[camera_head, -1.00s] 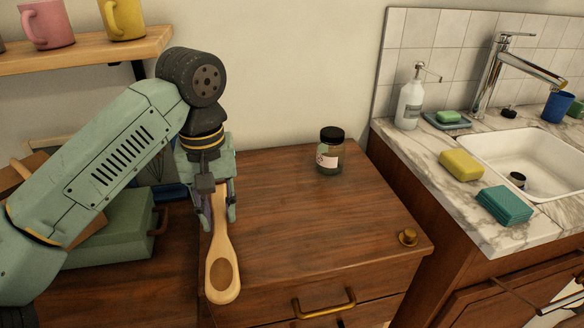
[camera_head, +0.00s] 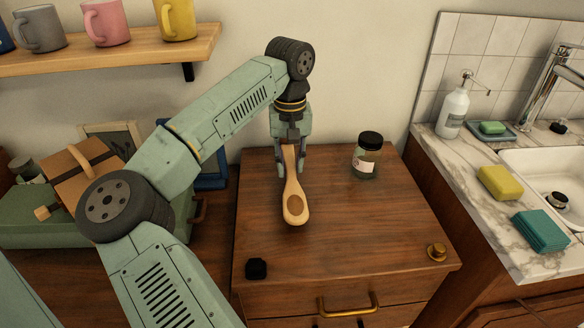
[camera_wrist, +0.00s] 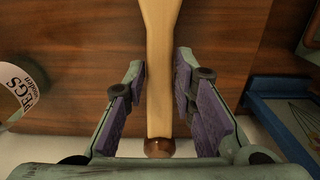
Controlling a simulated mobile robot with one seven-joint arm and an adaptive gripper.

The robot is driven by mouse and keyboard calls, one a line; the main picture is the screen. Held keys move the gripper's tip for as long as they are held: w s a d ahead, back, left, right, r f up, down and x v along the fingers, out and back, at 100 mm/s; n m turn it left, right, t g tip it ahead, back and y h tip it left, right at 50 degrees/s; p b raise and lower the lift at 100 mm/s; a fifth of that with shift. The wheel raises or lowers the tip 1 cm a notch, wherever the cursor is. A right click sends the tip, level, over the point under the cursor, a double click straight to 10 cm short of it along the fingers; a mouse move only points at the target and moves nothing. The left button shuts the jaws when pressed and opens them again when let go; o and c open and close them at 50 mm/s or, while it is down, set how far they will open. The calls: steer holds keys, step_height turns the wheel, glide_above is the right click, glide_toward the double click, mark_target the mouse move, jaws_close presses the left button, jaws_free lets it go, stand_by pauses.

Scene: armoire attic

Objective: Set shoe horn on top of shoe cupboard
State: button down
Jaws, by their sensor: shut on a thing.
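The shoe horn (camera_head: 294,203) is pale wood with a wide rounded end and a long handle. My gripper (camera_head: 288,163) is shut on its handle, over the back of the shoe cupboard's brown wooden top (camera_head: 350,220). The wide end points toward the front of the top; I cannot tell whether it touches the wood. In the wrist view, the handle (camera_wrist: 159,70) runs between the purple pads of my gripper (camera_wrist: 160,100), with the dark-tipped handle end near the palm.
A dark-lidded jar (camera_head: 367,158) stands right of the shoe horn. A mug shelf (camera_head: 110,50) is at upper left, a sink counter (camera_head: 480,190) at right. The top's middle is clear.

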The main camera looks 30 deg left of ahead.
mark_target(292, 165)
steer(key=shift+w, duration=0.45)
step_height(292, 165, down, 3)
steer(key=shift+s+r+p, duration=0.1)
steer(key=shift+p, duration=0.6)
steer(key=shift+f, duration=0.4)
steer(key=shift+f, duration=0.2)
steer(key=c, duration=1.3)
jaws_free()
steer(key=shift+c, duration=0.2)
step_height(292, 165, up, 12)
steer(key=shift+r+b, duration=0.25)
steer(key=shift+b, duration=0.65)
steer(key=shift+s+f, duration=0.1)
